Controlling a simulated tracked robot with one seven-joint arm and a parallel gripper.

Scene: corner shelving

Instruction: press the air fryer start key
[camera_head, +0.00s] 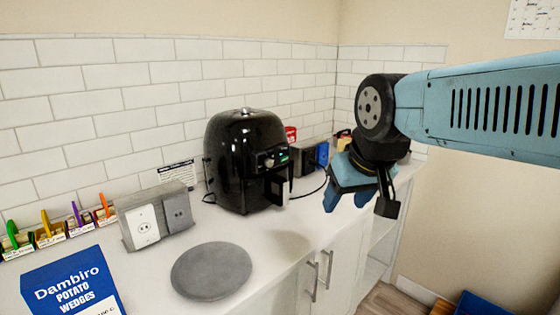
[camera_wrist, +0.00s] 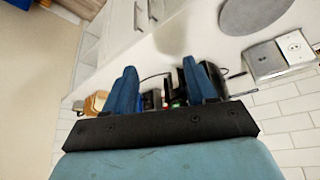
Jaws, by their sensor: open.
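The black air fryer (camera_head: 240,150) stands upright on the white counter (camera_head: 290,230) against the tiled wall. Its front has a control panel (camera_head: 273,158) with a small green-lit spot; I cannot pick out the start key. A drawer handle juts out below the panel. My gripper (camera_head: 350,190) is to the right of the air fryer, in front of the counter and apart from it. In the wrist view my gripper (camera_wrist: 159,70) is open and empty. Beyond its fingers a dark part of the air fryer (camera_wrist: 174,88) shows, mostly hidden by the right finger and palm.
A grey round disc (camera_head: 211,270) lies on the counter before the air fryer. A grey socket block (camera_head: 158,215), a blue potato wedges box (camera_head: 75,285) and several small coloured items stand to the left. Cabinet handles (camera_head: 328,268) project below the counter edge.

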